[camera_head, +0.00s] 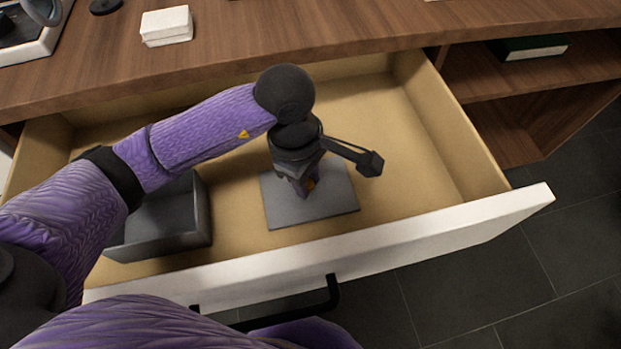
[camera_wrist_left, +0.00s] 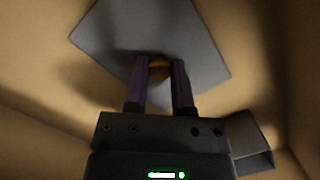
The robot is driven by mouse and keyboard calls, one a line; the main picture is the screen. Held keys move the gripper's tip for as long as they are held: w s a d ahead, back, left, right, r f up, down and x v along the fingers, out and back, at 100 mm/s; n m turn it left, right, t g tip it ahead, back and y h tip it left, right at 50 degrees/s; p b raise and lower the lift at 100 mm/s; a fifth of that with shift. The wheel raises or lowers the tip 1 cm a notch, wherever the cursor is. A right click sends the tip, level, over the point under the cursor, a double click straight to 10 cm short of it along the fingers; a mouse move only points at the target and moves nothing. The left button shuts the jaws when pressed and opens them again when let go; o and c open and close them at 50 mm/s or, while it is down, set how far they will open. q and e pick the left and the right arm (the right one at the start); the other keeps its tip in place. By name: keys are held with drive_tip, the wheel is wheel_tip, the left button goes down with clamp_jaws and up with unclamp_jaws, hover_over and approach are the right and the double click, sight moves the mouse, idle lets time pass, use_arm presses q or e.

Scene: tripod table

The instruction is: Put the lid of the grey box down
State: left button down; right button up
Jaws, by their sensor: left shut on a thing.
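The lid (camera_head: 338,197) is a flat grey panel with a small orange-brown knob (camera_wrist_left: 159,68) near its middle. It is over the floor of the open drawer, to the right of the grey box (camera_head: 170,222). My left gripper (camera_head: 308,188) points down and is shut on the knob, with one finger on each side of it in the wrist view. The lid (camera_wrist_left: 120,38) casts a dark shadow on the drawer floor there; I cannot tell how large any gap beneath it is. The box stands at the drawer's left front, partly behind my left arm. My right gripper is out of view.
The drawer (camera_head: 440,135) has pale wooden walls and a white front (camera_head: 420,240) with a dark handle. Its floor is clear to the right of the lid. A white box (camera_head: 166,27) sits on the wooden top behind. An open shelf (camera_head: 500,100) is at right.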

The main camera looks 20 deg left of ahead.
use_arm(q)
drive_tip(key=shift+r, duration=0.15)
drive_tip(key=shift+f, duration=0.2)
drive_tip(key=shift+c, duration=2.4)
unclamp_jaws()
wheel_tip(320, 180, up, 12)
drive_tip(key=a+p, duration=0.1)
drive_tip(key=p, duration=0.5)
drive_tip(key=shift+w+a+r, duration=0.15)
drive_tip(key=shift+w+a, duration=0.05)
drive_tip(key=shift+a, duration=0.2)
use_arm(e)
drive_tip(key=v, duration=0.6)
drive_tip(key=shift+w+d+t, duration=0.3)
use_arm(q)
drive_tip(key=shift+p, duration=0.3)
